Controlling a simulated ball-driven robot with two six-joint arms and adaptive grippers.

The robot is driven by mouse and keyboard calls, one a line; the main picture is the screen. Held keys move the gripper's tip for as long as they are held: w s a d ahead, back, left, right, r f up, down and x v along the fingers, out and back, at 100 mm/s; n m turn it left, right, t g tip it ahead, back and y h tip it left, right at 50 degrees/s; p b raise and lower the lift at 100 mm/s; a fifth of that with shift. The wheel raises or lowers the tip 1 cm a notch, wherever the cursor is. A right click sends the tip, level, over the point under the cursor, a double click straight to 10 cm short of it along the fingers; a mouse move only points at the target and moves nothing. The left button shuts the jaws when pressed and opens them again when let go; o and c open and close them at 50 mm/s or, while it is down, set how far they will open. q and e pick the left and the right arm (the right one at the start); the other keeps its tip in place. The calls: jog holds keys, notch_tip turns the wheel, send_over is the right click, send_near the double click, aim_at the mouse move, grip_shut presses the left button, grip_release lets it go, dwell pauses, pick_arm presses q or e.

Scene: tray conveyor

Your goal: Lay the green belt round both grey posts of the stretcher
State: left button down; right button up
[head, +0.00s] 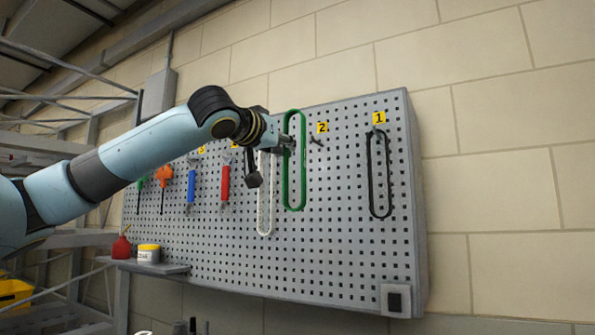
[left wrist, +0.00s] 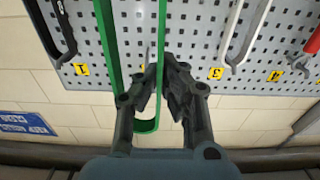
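The green belt (head: 302,185) is a long upright loop in front of the pegboard, to the left of the label 2 and its bare hook (head: 316,141). My left gripper (head: 286,143) is at the belt's upper part. In the left wrist view, which is upside down, my left gripper (left wrist: 161,80) is closed with one strand of the green belt (left wrist: 161,30) between its fingers. The belt's rounded end shows by the fingers, and its other strand hangs free beside them. The stretcher and its grey posts are not in view. My right gripper is not in view.
A black belt (head: 371,180) hangs under label 1 on the pegboard (head: 340,240). A white belt (head: 264,215) hangs just left of the green one. A red-handled tool (head: 225,182) and a blue-handled tool (head: 191,187) hang farther left, above a small shelf (head: 170,268).

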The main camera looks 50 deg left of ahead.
pick_arm(q)
jog(key=s+d+r+b, duration=0.2)
jog(key=s+b, duration=0.2)
jog(key=s, duration=0.2)
jog(key=shift+s, duration=0.15)
dwell(0.4)
jog(key=shift+f, duration=0.1)
jog(key=b+v, duration=0.5)
jog(key=v, duration=0.2)
jog(key=shift+s, duration=0.25)
dwell(0.5)
dwell(0.4)
